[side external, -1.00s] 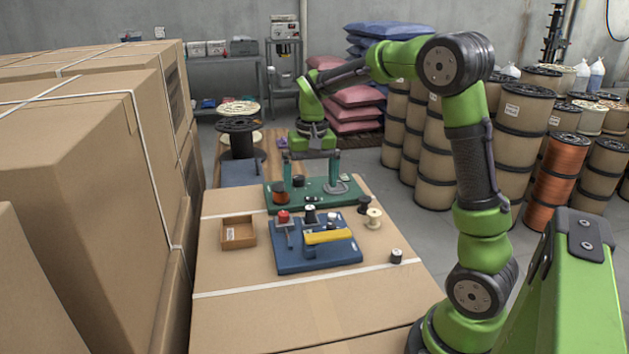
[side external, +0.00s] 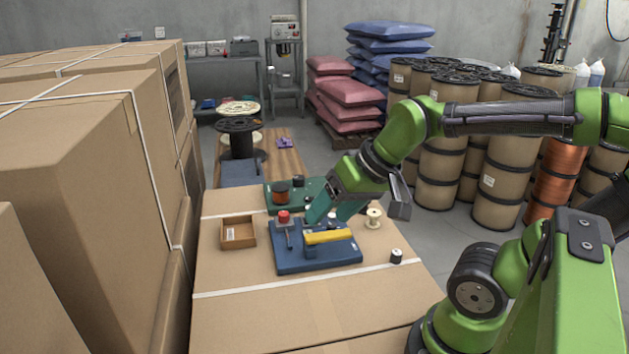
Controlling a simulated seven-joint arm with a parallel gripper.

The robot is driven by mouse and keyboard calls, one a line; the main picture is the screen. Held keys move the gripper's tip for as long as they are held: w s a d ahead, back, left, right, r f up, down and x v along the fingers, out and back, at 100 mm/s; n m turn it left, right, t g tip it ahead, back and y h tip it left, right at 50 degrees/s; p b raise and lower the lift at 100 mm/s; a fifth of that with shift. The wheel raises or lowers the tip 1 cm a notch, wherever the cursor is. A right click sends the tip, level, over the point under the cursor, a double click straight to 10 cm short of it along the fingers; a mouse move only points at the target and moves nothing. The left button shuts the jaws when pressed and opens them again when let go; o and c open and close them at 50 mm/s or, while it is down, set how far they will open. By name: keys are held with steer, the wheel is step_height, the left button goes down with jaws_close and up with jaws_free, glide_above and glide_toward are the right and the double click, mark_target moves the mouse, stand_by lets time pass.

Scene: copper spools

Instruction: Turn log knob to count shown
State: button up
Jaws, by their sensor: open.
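A blue board (side external: 290,262) lies on the cardboard-topped surface. It bears a red-topped part (side external: 283,216) on the left and a yellow bar (side external: 328,237) in front. I cannot tell which part is the log knob, and no count is legible. My gripper (side external: 316,212) is tilted, its teal fingers open at the back edge of the blue board, beside the yellow bar. It hides the black-and-white part of that board. A green board (side external: 272,204) stands behind, with a copper spool (side external: 281,192) and a small dark part (side external: 299,180) on it; its right part is hidden.
An open wooden tray (side external: 225,243) lies left of the blue board. A cream spool (side external: 374,218) and a small dark spool with a white top (side external: 396,257) stand to the right. Large cardboard boxes (side external: 80,190) wall the left side. The front of the surface is clear.

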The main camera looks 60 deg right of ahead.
steer(key=w+d+g, duration=0.1)
steer(key=w+d, duration=0.1)
steer(key=d, duration=0.1)
steer(key=w+d+f+g+h, duration=0.1)
steer(key=w+d, duration=0.1)
steer(key=w+d+n, duration=0.1)
steer(key=w+d, duration=0.1)
steer(key=d, duration=0.1)
steer(key=shift+w+d+f+g+h, duration=0.15)
steer(key=shift+d+f+g+h, duration=0.15)
steer(key=shift+g, duration=0.1)
steer(key=shift+c, duration=0.6)
steer(key=n+g, duration=0.4)
steer(key=n, duration=0.6)
glide_above(331, 225)
steer(key=f, duration=0.2)
step_height(331, 225, down, 16)
steer(key=shift+f, duration=0.2)
steer(key=shift+c, duration=0.5)
steer(key=shift+t, duration=0.3)
jaws_close()
